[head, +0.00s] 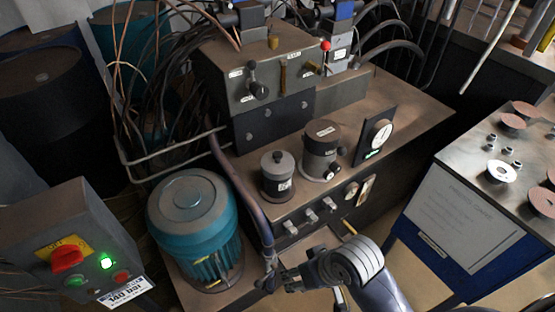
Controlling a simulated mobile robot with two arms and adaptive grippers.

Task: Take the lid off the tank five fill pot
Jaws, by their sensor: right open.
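Two dark cylindrical pots stand on the tank top of the machine. The smaller pot (277,186) has a grey lid (277,162) with a dark knob, and the lid sits on it. The larger pot (320,163) to its right has a dark flat lid (322,133) in place. Both carry small labels, too small to read, so I cannot tell which is the tank five fill pot. My right gripper (270,279) is open and empty, low in front of the machine, below and apart from both pots. My left gripper is not in view.
A pressure gauge (378,136) stands right of the pots, and a valve block (268,75) rises behind them. A teal motor (193,220) and a curved pipe (240,180) are on the left. A bench (463,150) with discs is at right.

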